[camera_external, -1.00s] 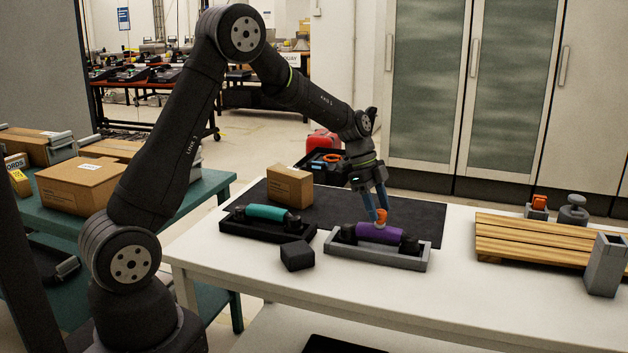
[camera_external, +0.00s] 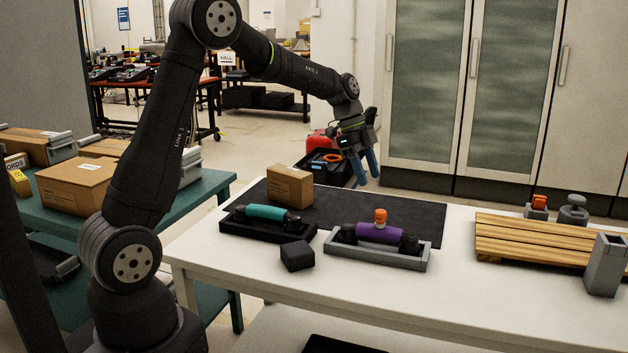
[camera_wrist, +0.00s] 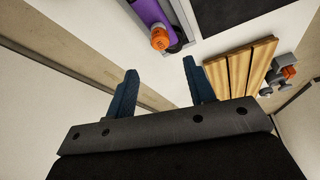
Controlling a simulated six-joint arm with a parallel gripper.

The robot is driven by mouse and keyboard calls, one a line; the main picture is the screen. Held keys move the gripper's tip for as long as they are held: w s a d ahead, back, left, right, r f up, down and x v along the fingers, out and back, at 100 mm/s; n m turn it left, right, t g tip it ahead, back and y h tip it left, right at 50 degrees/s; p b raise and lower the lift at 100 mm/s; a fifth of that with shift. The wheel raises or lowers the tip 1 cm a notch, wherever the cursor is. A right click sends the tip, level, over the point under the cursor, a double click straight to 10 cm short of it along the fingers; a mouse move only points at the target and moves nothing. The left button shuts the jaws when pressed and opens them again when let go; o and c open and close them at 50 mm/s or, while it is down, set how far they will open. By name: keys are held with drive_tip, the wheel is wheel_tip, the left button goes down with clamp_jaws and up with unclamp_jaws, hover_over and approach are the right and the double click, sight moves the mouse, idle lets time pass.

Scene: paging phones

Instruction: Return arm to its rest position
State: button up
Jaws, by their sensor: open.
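My gripper (camera_external: 366,169) is open and empty, raised above the white table behind and above the purple phone handset (camera_external: 379,233). The purple handset has dark ends and lies in a grey tray (camera_external: 372,258). An orange knob-like piece (camera_external: 380,216) stands on top of the handset, apart from my fingers. In the wrist view my two blue fingers (camera_wrist: 158,88) are spread with nothing between them. The orange piece (camera_wrist: 160,39) and part of the purple handset (camera_wrist: 147,12) show beyond them at the top.
A teal handset (camera_external: 265,212) lies in a black tray (camera_external: 260,230). A cardboard box (camera_external: 289,187) and a black block (camera_external: 297,256) are near it. A wooden slatted board (camera_external: 525,240), a grey holder (camera_external: 605,265) and small orange and grey pieces (camera_external: 540,203) stand at right.

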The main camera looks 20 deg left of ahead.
sight(382, 212)
drive_tip(key=x, duration=1.2)
wheel_tip(382, 212, up, 2)
drive_tip(key=shift+r, duration=1)
